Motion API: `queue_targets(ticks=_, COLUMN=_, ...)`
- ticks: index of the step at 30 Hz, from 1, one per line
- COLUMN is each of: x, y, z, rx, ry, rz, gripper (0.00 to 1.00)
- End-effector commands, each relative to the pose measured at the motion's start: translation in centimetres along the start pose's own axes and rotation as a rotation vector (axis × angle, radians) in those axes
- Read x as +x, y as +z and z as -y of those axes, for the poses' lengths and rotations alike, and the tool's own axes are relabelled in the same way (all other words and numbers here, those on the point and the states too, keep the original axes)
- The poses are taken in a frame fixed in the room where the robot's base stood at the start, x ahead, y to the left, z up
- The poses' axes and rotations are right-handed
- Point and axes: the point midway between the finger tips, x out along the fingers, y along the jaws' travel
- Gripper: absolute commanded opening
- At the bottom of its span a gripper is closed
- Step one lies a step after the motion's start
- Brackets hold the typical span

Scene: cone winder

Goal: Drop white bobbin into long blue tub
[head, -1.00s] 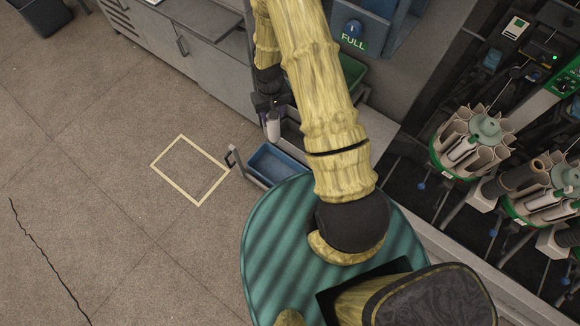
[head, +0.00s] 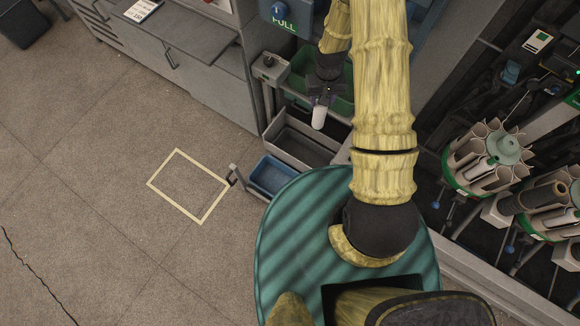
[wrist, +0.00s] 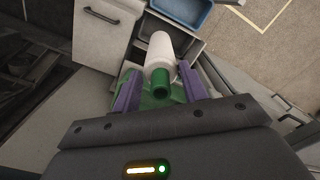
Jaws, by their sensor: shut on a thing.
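The white bobbin (head: 318,117) hangs from my gripper (head: 321,97), below the arm in the head view. In the wrist view the white bobbin (wrist: 160,50) is between the purple fingers of my gripper (wrist: 161,88), with its green end toward the camera. The gripper is shut on it. The blue tub (head: 272,175) stands low, below and left of the bobbin in the head view, and its near end is partly hidden by my round teal base. In the wrist view the blue tub (wrist: 183,10) is at the top edge, beyond the bobbin and apart from it.
A grey tub (head: 287,140) lies between the bobbin and the blue tub. A green tub (head: 298,75) is behind the gripper. Grey cabinets (head: 195,70) stand at upper left, the winder with bobbin carousels (head: 487,155) at right. Open floor with a yellow rectangle (head: 188,186) is at left.

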Motion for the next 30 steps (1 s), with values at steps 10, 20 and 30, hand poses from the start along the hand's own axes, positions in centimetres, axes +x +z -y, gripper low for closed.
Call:
queue_targets(ticks=10, x=0.0, y=0.0, z=-0.5, rx=0.010, ry=0.000, rz=0.000, gripper=0.25)
queue_targets(ticks=20, x=2.4, y=0.0, z=0.0, rx=-0.003, ry=0.000, rz=0.000, gripper=0.25)
queue_targets(ticks=30, x=9.8, y=0.1, z=1.9, rx=-0.057, ry=0.000, rz=0.000, gripper=0.25)
